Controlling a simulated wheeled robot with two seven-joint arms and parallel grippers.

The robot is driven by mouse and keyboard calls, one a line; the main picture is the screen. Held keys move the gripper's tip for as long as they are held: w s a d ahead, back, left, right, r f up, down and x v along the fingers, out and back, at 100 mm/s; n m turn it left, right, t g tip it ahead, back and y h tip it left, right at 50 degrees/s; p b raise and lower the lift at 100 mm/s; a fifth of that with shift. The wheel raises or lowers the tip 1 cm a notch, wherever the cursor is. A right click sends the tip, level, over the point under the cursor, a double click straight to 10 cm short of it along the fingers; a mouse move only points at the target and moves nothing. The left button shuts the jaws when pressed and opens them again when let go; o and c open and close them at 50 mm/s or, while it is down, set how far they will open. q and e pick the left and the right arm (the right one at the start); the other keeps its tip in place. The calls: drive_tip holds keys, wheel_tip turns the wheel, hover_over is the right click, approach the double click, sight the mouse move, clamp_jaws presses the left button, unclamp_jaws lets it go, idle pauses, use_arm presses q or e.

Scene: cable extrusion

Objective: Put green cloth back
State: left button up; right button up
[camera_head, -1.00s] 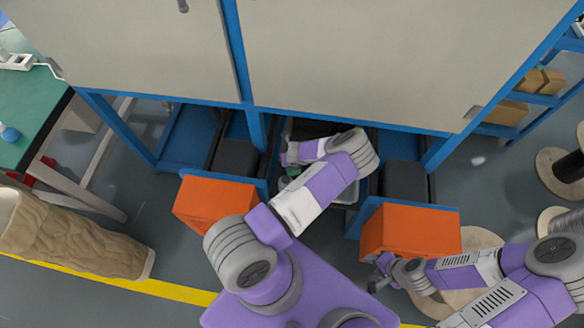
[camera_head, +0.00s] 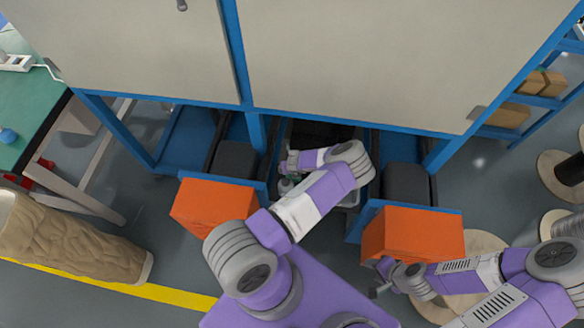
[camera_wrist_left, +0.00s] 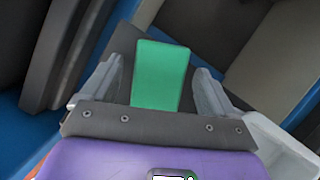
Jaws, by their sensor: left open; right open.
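In the left wrist view, a flat green cloth (camera_wrist_left: 160,82) shows between the two fingers of my left gripper (camera_wrist_left: 160,66). The fingers are spread, with a gap on each side of the cloth. Dark material lies behind the cloth. In the head view, my left arm reaches in under the blue-framed cabinet, and its own links hide most of the cloth area. My right gripper (camera_head: 380,280) is open and empty, low beside the right orange box.
Orange boxes (camera_head: 213,206) and (camera_head: 412,234) stand on either side of the opening. A grey bin (camera_head: 350,198) sits under the cabinet (camera_head: 360,60). A blue frame edge (camera_head: 340,121) runs above my left arm. A green-topped table (camera_head: 30,115) stands at the left.

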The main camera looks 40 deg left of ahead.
use_arm(q)
drive_tip(key=p+v, duration=0.4)
drive_tip(key=v, duration=0.8)
